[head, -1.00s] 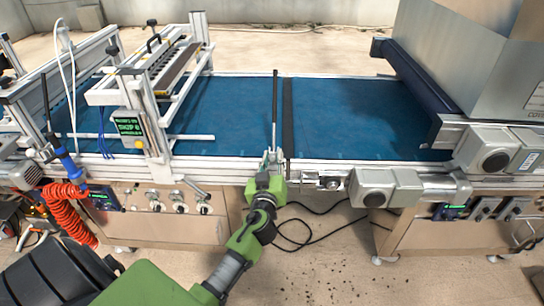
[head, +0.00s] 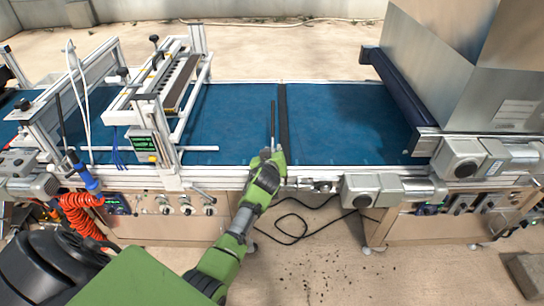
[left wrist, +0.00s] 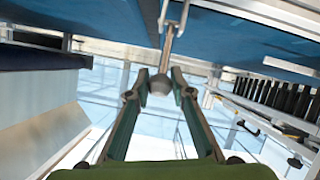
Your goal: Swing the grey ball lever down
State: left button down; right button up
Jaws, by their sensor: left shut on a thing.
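The grey ball (left wrist: 160,84) of the lever is between the two fingers of my left gripper (left wrist: 161,76) in the left wrist view. A thin metal rod (left wrist: 171,45) runs from the ball up toward the machine's edge. In the head view my left gripper (head: 268,157) is at the front rail of the blue belt, shut on the lever's ball and hiding it. A thin upright rod (head: 272,122) shows just above the gripper. I cannot tell its exact tilt. My right gripper is not in view.
The blue conveyor belt (head: 235,112) lies behind the rail. A seeding frame (head: 160,100) stands to the left, with a red coiled hose (head: 82,215). Grey motor housings (head: 375,190) and a large metal hopper (head: 450,65) are to the right. A black cable (head: 300,225) lies on the floor.

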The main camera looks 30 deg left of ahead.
pick_arm(q)
jog(key=shift+w+a+r+b, duration=0.2)
jog(key=shift+w+a, duration=0.05)
jog(key=shift+w, duration=0.15)
jog(key=shift+w+a+r+b, duration=0.15)
jog(key=shift+w+a+b, duration=0.1)
jog(key=shift+w, duration=0.1)
jog(key=shift+w+a+r+b, duration=0.25)
jog(key=shift+w+a+b, duration=0.25)
jog(key=shift+w, duration=0.35)
jog(key=c, duration=1.8)
grip_release()
jog(key=shift+w, duration=0.1)
jog(key=shift+f, duration=0.2)
